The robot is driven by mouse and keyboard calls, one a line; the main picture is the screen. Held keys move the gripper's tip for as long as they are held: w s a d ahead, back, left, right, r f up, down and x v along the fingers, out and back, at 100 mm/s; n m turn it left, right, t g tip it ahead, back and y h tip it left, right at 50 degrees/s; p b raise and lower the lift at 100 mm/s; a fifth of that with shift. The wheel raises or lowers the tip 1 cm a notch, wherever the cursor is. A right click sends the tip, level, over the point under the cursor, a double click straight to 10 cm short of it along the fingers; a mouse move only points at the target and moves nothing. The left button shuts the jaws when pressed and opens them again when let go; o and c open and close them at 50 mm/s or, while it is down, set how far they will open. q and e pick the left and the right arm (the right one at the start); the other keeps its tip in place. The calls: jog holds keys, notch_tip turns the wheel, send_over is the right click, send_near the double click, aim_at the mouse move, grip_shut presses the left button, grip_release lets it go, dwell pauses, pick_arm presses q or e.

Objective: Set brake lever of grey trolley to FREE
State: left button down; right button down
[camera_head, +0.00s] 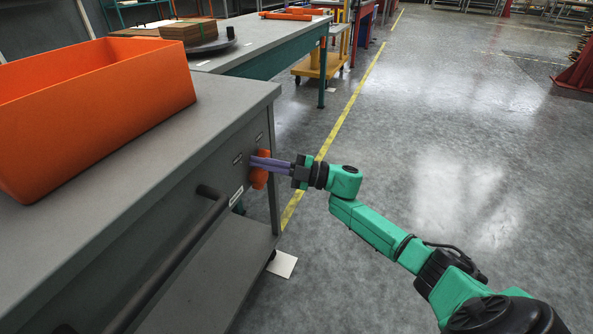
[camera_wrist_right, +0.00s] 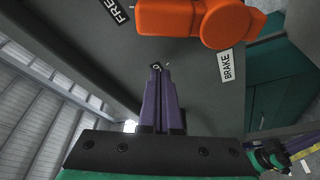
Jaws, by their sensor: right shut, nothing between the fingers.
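The grey trolley (camera_head: 225,150) stands at the left in the head view. Its orange brake lever (camera_head: 260,177) is on the end of its side panel. In the right wrist view the lever (camera_wrist_right: 180,17) lies across the top, its left end near the FREE label (camera_wrist_right: 118,11). Its rounded part is near the BRAKE label (camera_wrist_right: 227,65). My right gripper (camera_head: 253,162) is shut and empty, its purple fingers overlapping the lever in the head view. In the wrist view the fingertips (camera_wrist_right: 157,68) are just below the lever; contact is unclear. My left gripper is not in view.
An orange bin (camera_head: 100,105) sits on the trolley top. A dark push handle (camera_head: 170,265) runs along its side, left of the lever. A green-legged bench (camera_head: 275,45) stands behind. The floor (camera_head: 460,150) to the right is open, with a yellow line (camera_head: 345,110).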

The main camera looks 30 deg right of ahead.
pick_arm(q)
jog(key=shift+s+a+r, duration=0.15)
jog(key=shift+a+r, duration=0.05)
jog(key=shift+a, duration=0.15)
pick_arm(e)
jog(key=v, duration=1)
jog(key=shift+w, duration=0.15)
jog(key=shift+d, duration=0.1)
